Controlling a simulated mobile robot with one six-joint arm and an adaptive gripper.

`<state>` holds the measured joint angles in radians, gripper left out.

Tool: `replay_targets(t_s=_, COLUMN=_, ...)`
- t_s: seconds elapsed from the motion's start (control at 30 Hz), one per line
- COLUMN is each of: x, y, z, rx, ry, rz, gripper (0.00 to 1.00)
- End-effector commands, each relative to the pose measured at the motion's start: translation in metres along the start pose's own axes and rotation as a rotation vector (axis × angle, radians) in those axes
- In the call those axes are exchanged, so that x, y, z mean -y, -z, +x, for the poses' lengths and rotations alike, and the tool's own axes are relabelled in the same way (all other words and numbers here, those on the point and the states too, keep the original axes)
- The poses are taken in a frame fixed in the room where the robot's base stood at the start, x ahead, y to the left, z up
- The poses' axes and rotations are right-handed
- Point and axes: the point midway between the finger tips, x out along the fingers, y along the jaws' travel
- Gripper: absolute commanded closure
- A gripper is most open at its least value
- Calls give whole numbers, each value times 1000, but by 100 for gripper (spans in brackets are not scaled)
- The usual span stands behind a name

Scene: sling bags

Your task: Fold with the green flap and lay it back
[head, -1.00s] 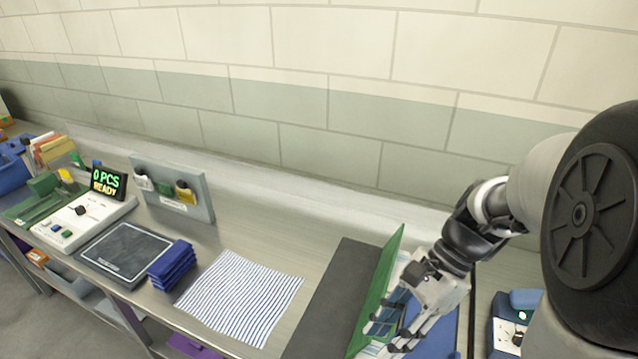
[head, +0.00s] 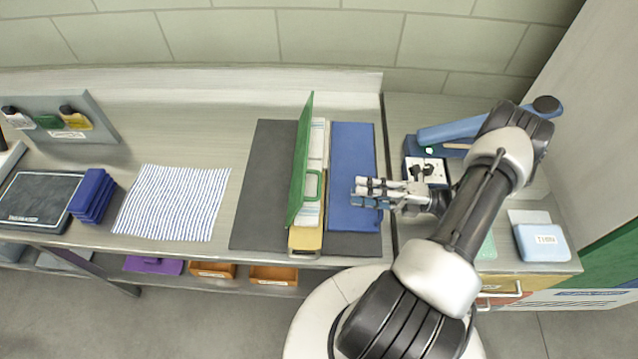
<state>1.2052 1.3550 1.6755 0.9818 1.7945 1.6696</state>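The green flap (head: 301,165) stands up on edge, tilted slightly, with a green loop handle (head: 313,185) on its right face. It rises beside a narrow strip of pale, striped folded material (head: 316,140) on a tan base (head: 305,238). A flat blue panel (head: 352,150) lies to the right of that strip. My gripper (head: 357,191) is above the blue panel's lower part, pointing left, with its fingers apart and nothing seen between them. It is clear of the green flap. The flap hides part of the strip.
A dark mat (head: 262,190) lies left of the flap. A striped cloth (head: 172,202), blue folded stack (head: 92,195) and black scale plate (head: 40,198) are further left. A blue-handled device (head: 450,132) stands close behind my arm on the right bench. Bare bench lies behind the striped cloth.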

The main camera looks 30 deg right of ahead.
Motion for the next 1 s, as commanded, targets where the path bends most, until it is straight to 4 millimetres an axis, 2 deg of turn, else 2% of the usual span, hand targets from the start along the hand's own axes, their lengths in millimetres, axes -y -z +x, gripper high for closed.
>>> replay_targets(t_s=0.4, x=0, y=1, z=78, rx=-7, ry=2, rz=0, gripper=71)
replay_targets(t_s=0.53, x=0, y=2, z=98, rx=-7, ry=3, rz=-1, gripper=71)
replay_targets(t_s=0.7, x=0, y=1, z=112, rx=-5, ry=3, rz=-2, gripper=71)
replay_targets(t_s=1.0, x=0, y=1, z=115, rx=-3, ry=3, rz=-3, gripper=71)
